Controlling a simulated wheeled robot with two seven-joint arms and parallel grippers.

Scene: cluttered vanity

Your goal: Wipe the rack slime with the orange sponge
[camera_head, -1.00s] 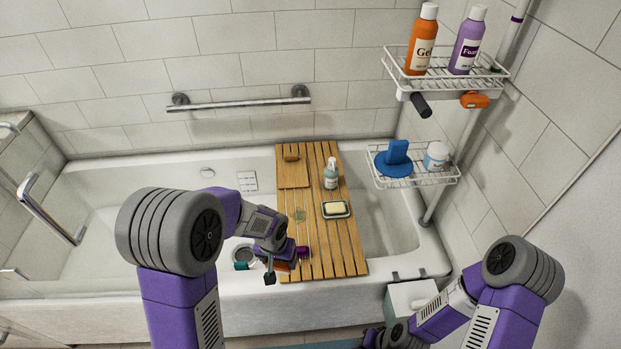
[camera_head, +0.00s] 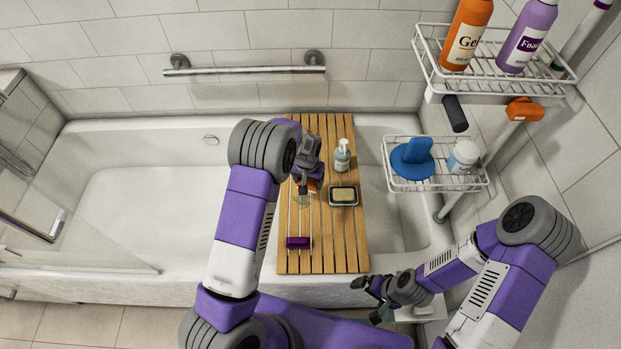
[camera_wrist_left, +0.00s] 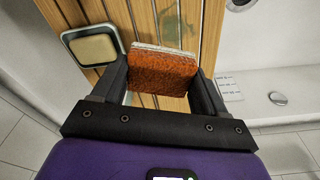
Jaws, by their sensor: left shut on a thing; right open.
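My left gripper (camera_head: 307,186) is shut on the orange sponge (camera_wrist_left: 163,72), over the wooden rack (camera_head: 340,245) that lies across the tub. In the left wrist view the sponge sits between both fingers, its pale edge facing the slats. The green slime (camera_wrist_left: 172,22) shows as a translucent smear on the slats, just beyond the sponge in that view. In the head view the slime (camera_head: 302,200) is partly hidden by the gripper. Whether the sponge touches the rack is unclear. My right gripper (camera_head: 372,300) is open and empty in front of the tub, at lower right.
A soap dish (camera_head: 343,203) and a pump bottle (camera_head: 342,158) stand on the rack right of my left gripper. A purple object (camera_head: 298,242) lies on its near part. Wire shelves (camera_head: 437,184) hold a blue item and a jar at right.

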